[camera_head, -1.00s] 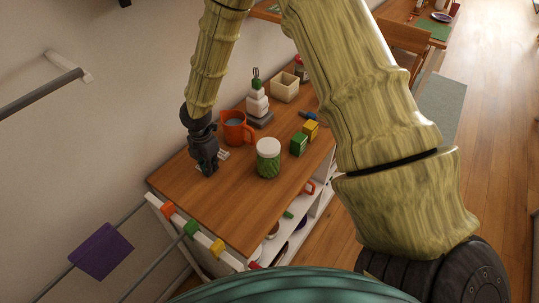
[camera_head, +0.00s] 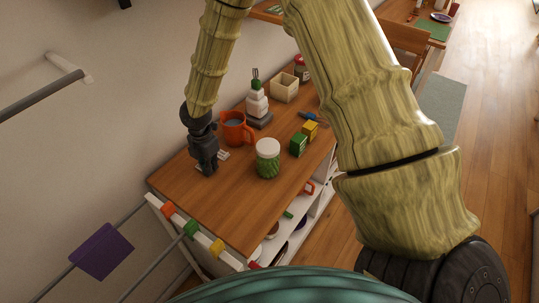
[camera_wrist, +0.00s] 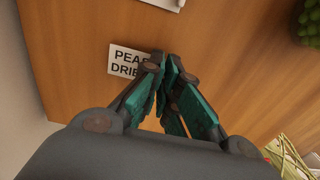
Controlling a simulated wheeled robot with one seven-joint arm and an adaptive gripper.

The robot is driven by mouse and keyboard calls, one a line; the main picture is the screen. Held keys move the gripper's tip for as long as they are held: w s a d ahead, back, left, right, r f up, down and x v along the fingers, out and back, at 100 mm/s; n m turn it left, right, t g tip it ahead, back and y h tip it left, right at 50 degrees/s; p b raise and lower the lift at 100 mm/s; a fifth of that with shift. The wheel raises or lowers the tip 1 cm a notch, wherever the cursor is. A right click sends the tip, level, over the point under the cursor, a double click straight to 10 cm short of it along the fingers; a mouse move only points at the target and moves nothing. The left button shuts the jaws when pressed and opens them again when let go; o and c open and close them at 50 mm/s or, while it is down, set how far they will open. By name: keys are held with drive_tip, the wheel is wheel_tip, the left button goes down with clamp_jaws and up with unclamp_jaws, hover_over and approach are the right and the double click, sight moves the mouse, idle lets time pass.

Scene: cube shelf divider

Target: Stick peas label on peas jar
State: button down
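The peas jar (camera_head: 267,161) is green with a white lid and stands upright on the wooden table. In the wrist view its green side (camera_wrist: 312,22) shows at the upper right corner. A white label (camera_wrist: 124,60) with black letters reading "PEAS DRIE…" lies on the wood; its right end is hidden behind my fingers. My gripper (camera_head: 208,172) points down at the table, left of the jar. In the wrist view the fingertips (camera_wrist: 170,62) come together at the label's right end. Whether they pinch the label is hidden.
Another white label (camera_wrist: 166,3) lies nearby. An orange mug (camera_head: 235,130) stands behind the gripper, with a white stacked object (camera_head: 257,103) farther back. Green (camera_head: 298,146) and yellow blocks (camera_head: 310,130) lie right of the jar. The front tabletop is clear.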

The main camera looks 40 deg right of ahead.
drive_tip(key=shift+s+d+r+p, duration=0.1)
drive_tip(key=shift+r+p, duration=0.15)
drive_tip(key=shift+r, duration=0.2)
drive_tip(key=shift+s+r+p, duration=0.15)
drive_tip(key=shift+r+p, duration=0.05)
drive_tip(key=shift+r, duration=0.3)
drive_tip(key=shift+s+d+r+p, duration=0.1)
drive_tip(key=shift+r+p, duration=0.15)
drive_tip(key=shift+r, duration=0.2)
idle(0.7)
drive_tip(key=shift+r+p, duration=1.55)
drive_tip(key=shift+r, duration=1)
